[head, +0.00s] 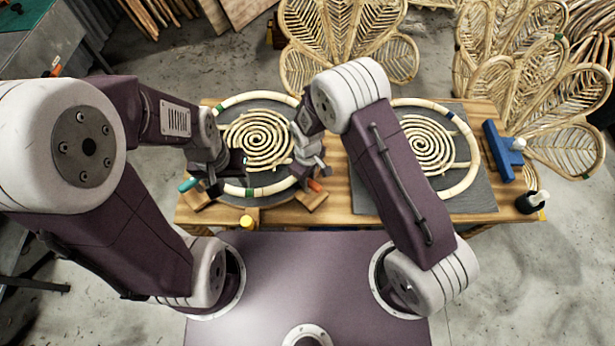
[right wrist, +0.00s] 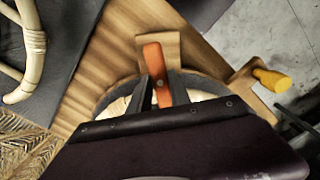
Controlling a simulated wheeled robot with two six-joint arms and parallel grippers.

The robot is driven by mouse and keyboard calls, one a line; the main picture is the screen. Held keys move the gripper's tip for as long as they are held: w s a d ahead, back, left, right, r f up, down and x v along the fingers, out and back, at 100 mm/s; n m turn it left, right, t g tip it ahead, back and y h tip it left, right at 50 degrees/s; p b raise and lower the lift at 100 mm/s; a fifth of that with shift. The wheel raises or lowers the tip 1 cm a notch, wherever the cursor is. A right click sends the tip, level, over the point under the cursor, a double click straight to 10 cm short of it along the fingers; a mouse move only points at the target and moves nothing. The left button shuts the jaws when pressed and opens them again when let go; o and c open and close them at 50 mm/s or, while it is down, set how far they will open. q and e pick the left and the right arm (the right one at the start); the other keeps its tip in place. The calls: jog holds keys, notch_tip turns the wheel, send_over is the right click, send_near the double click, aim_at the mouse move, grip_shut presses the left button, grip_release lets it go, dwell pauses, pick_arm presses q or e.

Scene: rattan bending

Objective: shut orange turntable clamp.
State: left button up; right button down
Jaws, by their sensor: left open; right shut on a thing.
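The orange clamp lever (head: 314,185) is at the right front of the left-hand turntable (head: 232,105), on a wooden block (head: 313,201). My right gripper (head: 311,167) is shut on this lever. In the right wrist view the orange lever (right wrist: 154,62) stands between the two dark fingers (right wrist: 162,90). I cannot tell whether the clamp itself is shut. A teal-handled clamp (head: 188,184) is at the turntable's left front. My left gripper (head: 212,183) is open close beside it. A pale rattan ring with a spiral (head: 256,140) lies on the turntable, partly hidden by my arms.
A yellow knob (head: 247,223) is at the table's front edge. A second ring and spiral (head: 427,146) lie on a grey mat (head: 474,204) to the right. A blue tool (head: 498,152) and a dark bottle (head: 530,203) stand at the right end. Rattan chair backs (head: 345,35) are behind.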

jog(key=shift+w+a+r+m, duration=0.1)
jog(key=shift+w+m, duration=0.1)
jog(key=shift+m, duration=0.7)
jog(key=c, duration=1.5)
grip_release()
jog(key=o, duration=0.3)
jog(key=shift+s, duration=0.1)
notch_tip(320, 180, up, 9)
jog(key=b, duration=0.1)
